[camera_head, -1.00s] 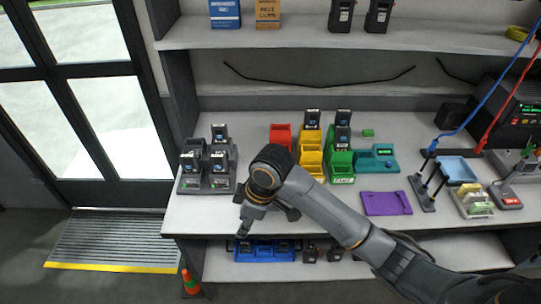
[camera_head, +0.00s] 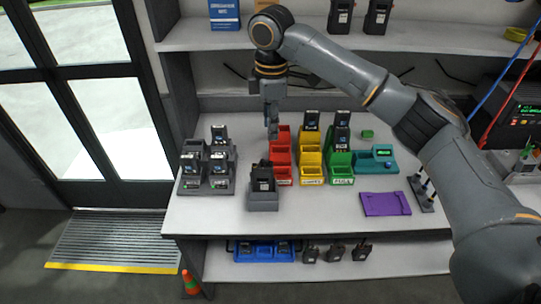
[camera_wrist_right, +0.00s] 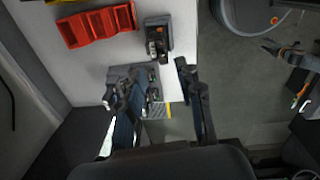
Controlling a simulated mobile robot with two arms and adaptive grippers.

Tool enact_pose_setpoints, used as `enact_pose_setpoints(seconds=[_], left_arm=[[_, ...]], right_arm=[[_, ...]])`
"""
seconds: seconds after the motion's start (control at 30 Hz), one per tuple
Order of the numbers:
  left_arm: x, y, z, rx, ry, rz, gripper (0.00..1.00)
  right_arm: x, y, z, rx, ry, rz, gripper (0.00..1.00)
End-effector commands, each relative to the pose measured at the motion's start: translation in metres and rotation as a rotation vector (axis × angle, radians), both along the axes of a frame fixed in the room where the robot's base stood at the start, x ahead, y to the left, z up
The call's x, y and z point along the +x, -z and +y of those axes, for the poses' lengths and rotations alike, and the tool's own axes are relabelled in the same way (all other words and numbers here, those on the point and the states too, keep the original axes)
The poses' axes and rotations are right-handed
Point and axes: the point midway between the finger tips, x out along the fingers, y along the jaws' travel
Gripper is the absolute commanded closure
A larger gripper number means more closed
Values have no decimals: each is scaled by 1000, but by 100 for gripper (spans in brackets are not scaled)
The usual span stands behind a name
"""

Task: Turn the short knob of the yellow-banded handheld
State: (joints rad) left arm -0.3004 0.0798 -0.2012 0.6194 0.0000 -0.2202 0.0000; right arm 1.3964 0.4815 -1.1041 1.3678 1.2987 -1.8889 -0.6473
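A black handheld (camera_head: 263,178) stands in a small grey cradle (camera_head: 263,203) near the table's front left. In the right wrist view the handheld (camera_wrist_right: 156,45) shows from above. Its knobs and any yellow band are too small to tell, so I cannot say which handheld is yellow-banded. Several other handhelds stand in a grey multi-slot charger (camera_head: 207,185) to the left and in the coloured bins. My right gripper (camera_head: 272,133) points down above and behind the cradle, empty. In the right wrist view its fingers (camera_wrist_right: 150,78) are apart. A grey part at that view's right may be my left gripper, unclear.
Red (camera_head: 281,176), yellow (camera_head: 312,176) and green bins (camera_head: 341,175) stand right of the cradle. A purple tray (camera_head: 385,204) lies farther right, by a teal device (camera_head: 378,160). The lower shelf holds a blue rack (camera_head: 265,258). The table front between is clear.

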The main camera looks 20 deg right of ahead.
Motion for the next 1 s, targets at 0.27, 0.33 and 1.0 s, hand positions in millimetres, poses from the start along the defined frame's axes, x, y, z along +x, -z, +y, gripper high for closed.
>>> enact_pose_setpoints(seconds=[0.27,0.33,1.0], left_arm=[[0,-14,0,0,0,0,60],[0,-17,0,0,0,0,60],[0,-22,0,1,-1,-1,60]], right_arm=[[1,60,-1,-3,1,3,64],[2,73,-1,-1,2,1,64],[4,115,-1,0,0,-2,68]])
